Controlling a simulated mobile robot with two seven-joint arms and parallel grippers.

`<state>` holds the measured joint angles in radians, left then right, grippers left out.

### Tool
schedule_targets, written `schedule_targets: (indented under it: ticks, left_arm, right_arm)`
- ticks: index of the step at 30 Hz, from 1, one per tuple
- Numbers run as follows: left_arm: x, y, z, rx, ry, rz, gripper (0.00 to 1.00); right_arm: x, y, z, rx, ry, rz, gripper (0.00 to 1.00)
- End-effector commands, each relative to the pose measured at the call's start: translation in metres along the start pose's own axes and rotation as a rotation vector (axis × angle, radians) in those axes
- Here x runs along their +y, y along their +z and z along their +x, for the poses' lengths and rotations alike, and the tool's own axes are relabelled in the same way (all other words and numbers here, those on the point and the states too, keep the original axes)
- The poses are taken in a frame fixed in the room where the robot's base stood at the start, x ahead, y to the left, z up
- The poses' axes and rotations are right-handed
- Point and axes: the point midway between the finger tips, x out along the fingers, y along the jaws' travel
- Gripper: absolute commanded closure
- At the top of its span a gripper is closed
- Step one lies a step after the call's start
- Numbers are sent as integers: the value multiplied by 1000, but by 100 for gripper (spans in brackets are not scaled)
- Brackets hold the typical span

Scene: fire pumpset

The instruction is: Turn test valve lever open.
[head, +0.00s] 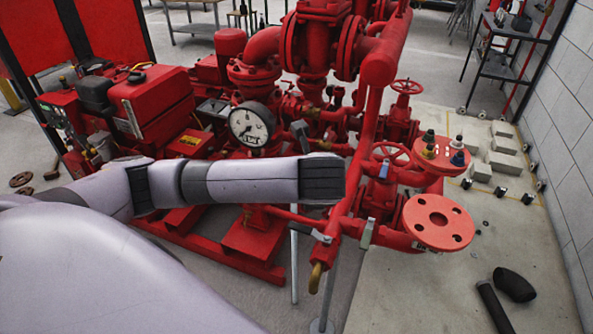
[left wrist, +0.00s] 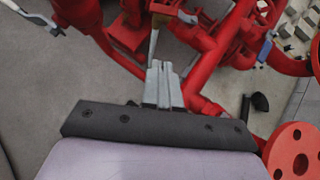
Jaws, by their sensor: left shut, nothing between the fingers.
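My left gripper (left wrist: 163,85) is shut and empty in the left wrist view, its grey fingers together. In the head view my left arm reaches in from the left and ends over the front pipes; its fingers are hidden there. A small grey lever (head: 310,232) sits on a red pipe with a brass outlet (head: 316,277), below the arm's end. Another grey lever (head: 367,233) is to its right. I cannot tell which is the test valve lever. A grey bar (left wrist: 154,42) shows just beyond the fingertips; contact is unclear. My right gripper is out of view.
Red pump pipework and a pressure gauge (head: 251,124) stand behind my arm. A round red flange (head: 440,222) and handwheels (head: 407,87) are at the right.

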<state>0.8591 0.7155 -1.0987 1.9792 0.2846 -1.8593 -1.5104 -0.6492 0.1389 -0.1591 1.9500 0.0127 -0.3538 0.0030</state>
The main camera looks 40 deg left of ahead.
Motion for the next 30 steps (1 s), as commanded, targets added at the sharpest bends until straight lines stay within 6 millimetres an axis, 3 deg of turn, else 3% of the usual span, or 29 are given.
schedule_targets:
  ticks: [15,21,30]
  left_arm:
    - [1,0,96,-3,4,1,100]
    - [1,21,114,-4,1,0,100]
    - [0,29,122,-4,-1,3,100]
  right_arm:
    - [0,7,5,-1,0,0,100]
    - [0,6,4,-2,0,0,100]
    - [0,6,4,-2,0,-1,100]
